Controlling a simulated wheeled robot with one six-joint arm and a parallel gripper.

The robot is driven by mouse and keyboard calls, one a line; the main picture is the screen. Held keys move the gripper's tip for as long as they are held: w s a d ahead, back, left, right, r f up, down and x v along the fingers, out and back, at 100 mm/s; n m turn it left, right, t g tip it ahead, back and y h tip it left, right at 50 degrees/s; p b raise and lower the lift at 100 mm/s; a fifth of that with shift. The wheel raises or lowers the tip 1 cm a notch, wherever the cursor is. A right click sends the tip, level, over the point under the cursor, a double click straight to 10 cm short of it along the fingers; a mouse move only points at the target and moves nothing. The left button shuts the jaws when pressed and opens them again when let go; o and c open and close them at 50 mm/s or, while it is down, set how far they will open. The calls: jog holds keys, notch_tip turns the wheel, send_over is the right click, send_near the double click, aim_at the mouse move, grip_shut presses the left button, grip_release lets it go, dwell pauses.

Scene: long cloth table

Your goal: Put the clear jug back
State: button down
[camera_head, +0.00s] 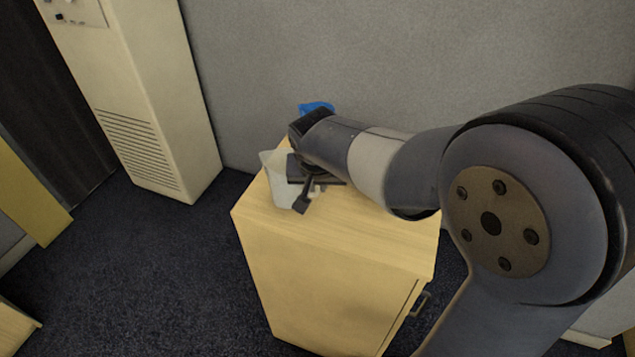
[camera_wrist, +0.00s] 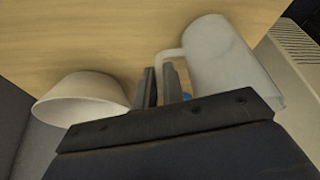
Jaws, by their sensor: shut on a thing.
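The clear jug (camera_head: 278,184) is pale and translucent and appears upright at the left side of the wooden cabinet top (camera_head: 350,232). In the wrist view the jug (camera_wrist: 222,58) is on the right, with its handle (camera_wrist: 168,56) toward my gripper. My gripper (camera_wrist: 161,84) is shut on the jug's handle; in the head view my gripper (camera_head: 304,194) partly covers the jug. I cannot tell whether the jug's base touches the cabinet top.
A white bowl (camera_wrist: 82,98) is left of my gripper in the wrist view. A blue object (camera_head: 316,108) shows behind my arm by the grey wall (camera_head: 400,50). A tall beige vented unit (camera_head: 150,100) stands left of the cabinet. The cabinet's front top is clear.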

jog(key=shift+f, duration=0.2)
jog(key=c, duration=1.5)
grip_release()
jog(key=shift+r, duration=0.1)
jog(key=shift+s+r, duration=0.1)
jog(key=shift+r, duration=0.4)
jog(key=v, duration=1.1)
jog(key=shift+s+r, duration=0.1)
